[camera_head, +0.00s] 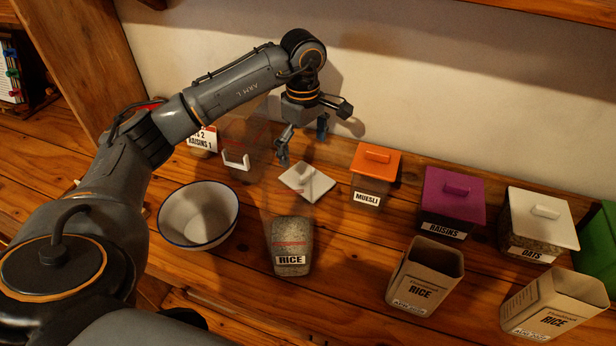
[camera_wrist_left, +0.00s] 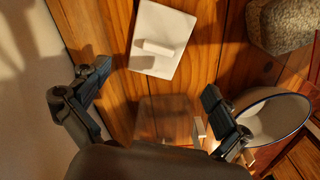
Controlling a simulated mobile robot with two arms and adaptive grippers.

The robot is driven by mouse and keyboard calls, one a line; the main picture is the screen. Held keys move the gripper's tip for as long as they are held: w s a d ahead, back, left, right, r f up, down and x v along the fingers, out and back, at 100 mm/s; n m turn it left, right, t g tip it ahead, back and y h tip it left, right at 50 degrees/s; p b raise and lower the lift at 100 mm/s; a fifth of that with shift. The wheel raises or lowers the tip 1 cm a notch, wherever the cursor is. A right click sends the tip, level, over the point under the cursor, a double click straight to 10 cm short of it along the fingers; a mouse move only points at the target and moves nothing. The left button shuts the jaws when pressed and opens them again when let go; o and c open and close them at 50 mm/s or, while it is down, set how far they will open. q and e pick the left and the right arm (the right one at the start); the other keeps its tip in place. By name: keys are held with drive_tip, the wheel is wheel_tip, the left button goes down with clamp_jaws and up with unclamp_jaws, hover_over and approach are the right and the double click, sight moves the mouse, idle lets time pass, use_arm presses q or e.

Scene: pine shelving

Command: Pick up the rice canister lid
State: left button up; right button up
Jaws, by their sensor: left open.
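The white square lid (camera_head: 306,182) with a raised bar handle lies flat on the wooden shelf behind the clear rice canister (camera_head: 290,246). The canister is labelled RICE, stands without a lid, and holds pale grains in its lower part. My left gripper (camera_head: 302,143) is open and empty, above the lid and apart from it. In the left wrist view the lid (camera_wrist_left: 160,30) lies beyond the open fingers (camera_wrist_left: 156,84), its handle whole and unobstructed. My right gripper is in neither view.
A clear container (camera_head: 237,158) with a white handle stands left of the lid. A white bowl (camera_head: 198,214) is nearer. Muesli (camera_head: 373,176), raisins (camera_head: 449,205) and oats (camera_head: 540,225) canisters stand right. Two rice boxes (camera_head: 424,277) (camera_head: 553,304) stand in front.

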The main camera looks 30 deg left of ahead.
use_arm(q)
wheel_tip(320, 180, down, 2)
drive_tip(key=shift+w+f, duration=0.15)
drive_tip(key=shift+f, duration=0.05)
drive_tip(key=shift+d+f, duration=0.1)
drive_tip(key=shift+f, duration=0.1)
drive_tip(key=shift+f+p, duration=0.3)
drive_tip(key=shift+p, duration=0.05)
drive_tip(key=f, duration=0.1)
drive_tip(key=f+p, duration=0.1)
drive_tip(key=f, duration=0.1)
drive_tip(key=shift+d+f, duration=0.25)
drive_tip(key=shift+f, duration=0.55)
drive_tip(key=c, duration=1)
drive_tip(key=shift+s+r, duration=0.1)
drive_tip(key=shift+s, duration=0.15)
drive_tip(key=c, duration=0.4)
drive_tip(key=shift+c, duration=0.2)
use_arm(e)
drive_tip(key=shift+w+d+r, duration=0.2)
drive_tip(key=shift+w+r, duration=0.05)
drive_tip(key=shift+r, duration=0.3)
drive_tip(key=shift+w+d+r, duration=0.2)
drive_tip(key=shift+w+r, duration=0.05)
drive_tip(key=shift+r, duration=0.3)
